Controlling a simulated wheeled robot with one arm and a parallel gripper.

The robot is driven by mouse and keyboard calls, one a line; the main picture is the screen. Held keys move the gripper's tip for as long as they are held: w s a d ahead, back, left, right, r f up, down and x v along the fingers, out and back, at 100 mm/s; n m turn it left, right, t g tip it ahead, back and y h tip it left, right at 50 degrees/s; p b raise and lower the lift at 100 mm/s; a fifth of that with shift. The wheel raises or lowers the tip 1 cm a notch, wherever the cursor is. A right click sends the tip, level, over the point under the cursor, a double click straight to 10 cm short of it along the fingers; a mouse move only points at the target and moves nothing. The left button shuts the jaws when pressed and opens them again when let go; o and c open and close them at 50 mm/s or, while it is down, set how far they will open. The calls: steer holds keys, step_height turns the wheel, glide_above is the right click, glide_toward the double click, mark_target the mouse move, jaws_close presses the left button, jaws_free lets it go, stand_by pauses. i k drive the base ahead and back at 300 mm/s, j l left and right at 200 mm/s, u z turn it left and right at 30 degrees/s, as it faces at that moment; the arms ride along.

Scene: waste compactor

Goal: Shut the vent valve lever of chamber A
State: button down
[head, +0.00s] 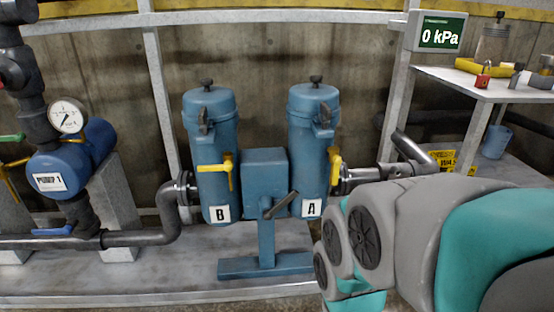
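Chamber A (309,150) is the right one of two upright blue cylinders, with a white "A" label (311,208) low on its front. A yellow lever (335,168) hangs roughly upright on its right side. A small dark grey fitting (325,114) sits near its top, below the lid. I cannot tell from markings which of these is the vent valve lever, nor whether the valve is open or shut. My grey and teal arm fills the lower right, in front of the pipe right of chamber A. My gripper is not visible.
Chamber B (208,140) stands left, with its own yellow lever (229,172). A blue box (264,178) with a grey handle (280,204) stands between. A green display (440,37) reads 0 kPa. A shelf (490,85) holds a red padlock (483,76). A pump (60,170) stands left.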

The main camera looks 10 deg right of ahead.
mark_target(337, 159)
steer(key=k+l+z, duration=0.2)
steer(key=z, duration=0.15)
steer(key=k+l+z, duration=0.15)
steer(key=z, duration=0.2)
steer(key=i+l, duration=0.05)
steer(key=l, duration=0.05)
